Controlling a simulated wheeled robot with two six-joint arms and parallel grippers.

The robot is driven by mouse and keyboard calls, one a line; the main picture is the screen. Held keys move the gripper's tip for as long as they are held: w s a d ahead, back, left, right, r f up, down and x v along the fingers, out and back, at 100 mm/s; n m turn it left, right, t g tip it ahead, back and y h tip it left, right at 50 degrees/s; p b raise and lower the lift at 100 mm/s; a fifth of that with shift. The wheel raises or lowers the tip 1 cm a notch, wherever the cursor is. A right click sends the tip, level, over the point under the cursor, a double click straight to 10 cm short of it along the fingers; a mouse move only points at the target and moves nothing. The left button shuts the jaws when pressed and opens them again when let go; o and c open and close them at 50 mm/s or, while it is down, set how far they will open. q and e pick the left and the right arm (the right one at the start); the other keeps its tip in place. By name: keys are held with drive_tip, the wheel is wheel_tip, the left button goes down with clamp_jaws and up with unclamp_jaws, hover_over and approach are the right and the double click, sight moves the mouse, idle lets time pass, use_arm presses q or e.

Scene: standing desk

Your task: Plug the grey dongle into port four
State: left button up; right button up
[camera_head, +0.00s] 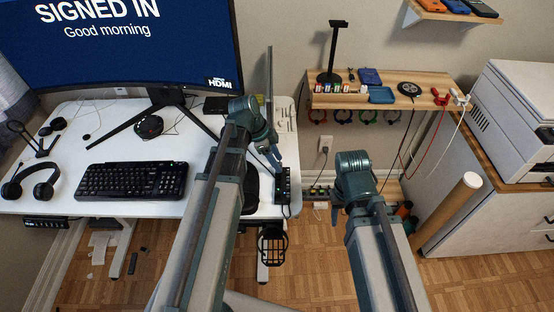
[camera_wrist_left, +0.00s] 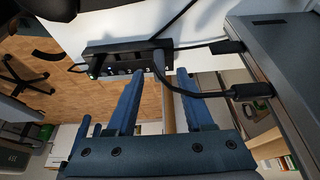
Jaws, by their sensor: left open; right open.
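A black hub (camera_head: 283,187) with a row of ports sits at the right edge of the white desk. In the left wrist view the hub (camera_wrist_left: 115,62) shows several ports and small lit lights. A dark plug (camera_wrist_left: 158,62) on a black cable stands at the hub's right part. My left gripper (camera_head: 275,162) is just above the hub; its two blue fingers (camera_wrist_left: 158,92) are open and point toward it, with no object clearly held. My right wrist shows right of the desk, its gripper (camera_head: 338,205) open and mostly hidden. I cannot pick out the grey dongle with certainty.
A dark device (camera_wrist_left: 285,60) with a cable connector (camera_wrist_left: 250,91) is close on the right in the left wrist view. A keyboard (camera_head: 132,180) and monitor (camera_head: 135,45) are on the desk. A wooden shelf (camera_head: 440,92) holds several small items. A cardboard tube (camera_head: 447,212) leans at right.

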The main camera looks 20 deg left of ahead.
use_arm(q)
drive_tip(key=p+v, duration=1.2)
drive_tip(key=v, duration=0.1)
drive_tip(key=shift+r, duration=0.2)
use_arm(e)
wheel_tip(320, 180, up, 12)
drive_tip(key=shift+r, duration=0.2)
use_arm(q)
drive_tip(key=shift+s, duration=0.1)
drive_tip(key=s+d+f+n+g+y, duration=0.1)
drive_tip(key=s+d+n+y, duration=0.4)
drive_tip(key=s+d+n, duration=0.6)
drive_tip(key=s+d, duration=0.2)
drive_tip(key=d, duration=0.3)
drive_tip(key=shift+f+y, duration=0.25)
drive_tip(key=shift+y, duration=0.15)
